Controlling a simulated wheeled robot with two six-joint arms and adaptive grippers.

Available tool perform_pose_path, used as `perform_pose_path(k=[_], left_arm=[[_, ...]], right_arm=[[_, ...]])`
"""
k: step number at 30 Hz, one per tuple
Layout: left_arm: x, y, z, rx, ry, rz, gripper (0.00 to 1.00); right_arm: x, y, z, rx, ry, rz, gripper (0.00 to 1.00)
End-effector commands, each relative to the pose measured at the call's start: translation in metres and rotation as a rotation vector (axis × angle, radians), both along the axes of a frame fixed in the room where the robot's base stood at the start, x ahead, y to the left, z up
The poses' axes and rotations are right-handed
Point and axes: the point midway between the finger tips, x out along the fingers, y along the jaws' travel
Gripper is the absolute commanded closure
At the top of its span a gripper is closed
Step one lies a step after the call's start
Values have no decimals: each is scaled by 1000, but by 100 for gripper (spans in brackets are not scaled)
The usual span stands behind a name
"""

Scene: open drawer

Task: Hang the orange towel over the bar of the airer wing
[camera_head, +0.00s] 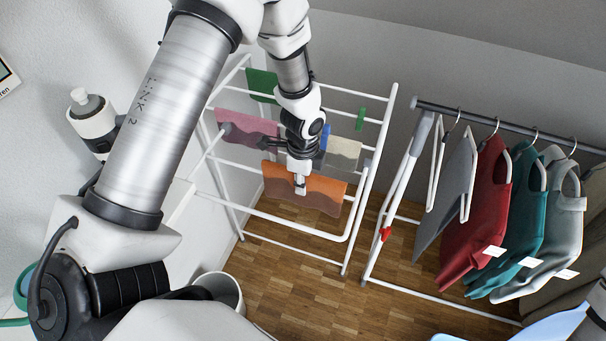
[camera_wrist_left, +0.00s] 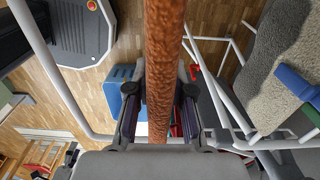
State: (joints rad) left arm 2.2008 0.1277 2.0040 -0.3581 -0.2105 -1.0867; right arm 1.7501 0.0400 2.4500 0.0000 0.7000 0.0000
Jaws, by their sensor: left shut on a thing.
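The orange towel (camera_head: 325,192) hangs in a wide fold in front of the white airer's upper bars in the head view. My left gripper (camera_head: 300,186) comes down on it from above and is shut on its upper edge. In the left wrist view the towel (camera_wrist_left: 163,60) is a long strip between the two fingers (camera_wrist_left: 160,95). The airer wing's bar (camera_head: 300,228) shows below and nearer than the towel; it curves past the towel in the wrist view (camera_wrist_left: 58,85). I cannot tell whether towel and bar touch. My right gripper is not in view.
A pink towel (camera_head: 245,127), a green cloth (camera_head: 262,84) and a beige cloth (camera_head: 342,153) hang on the airer. A clothes rack (camera_head: 400,190) with several garments stands close on the right. A white bin (camera_head: 222,288) stands at the lower left.

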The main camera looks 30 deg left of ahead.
Motion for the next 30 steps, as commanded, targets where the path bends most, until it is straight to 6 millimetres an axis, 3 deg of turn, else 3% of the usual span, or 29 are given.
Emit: perform_pose_path(k=[12,25,26,27,28,30], left_arm=[[0,0,-35,1,0,-1,100],[0,0,-39,0,0,-1,100],[0,0,-39,0,0,-1,68],[0,0,-39,0,0,-1,54],[0,0,-39,0,0,-1,50],[0,0,-39,0,0,-1,50]], right_arm=[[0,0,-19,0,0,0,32],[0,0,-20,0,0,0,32],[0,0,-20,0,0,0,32],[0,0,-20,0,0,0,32],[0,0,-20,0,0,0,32],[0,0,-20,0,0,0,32]])
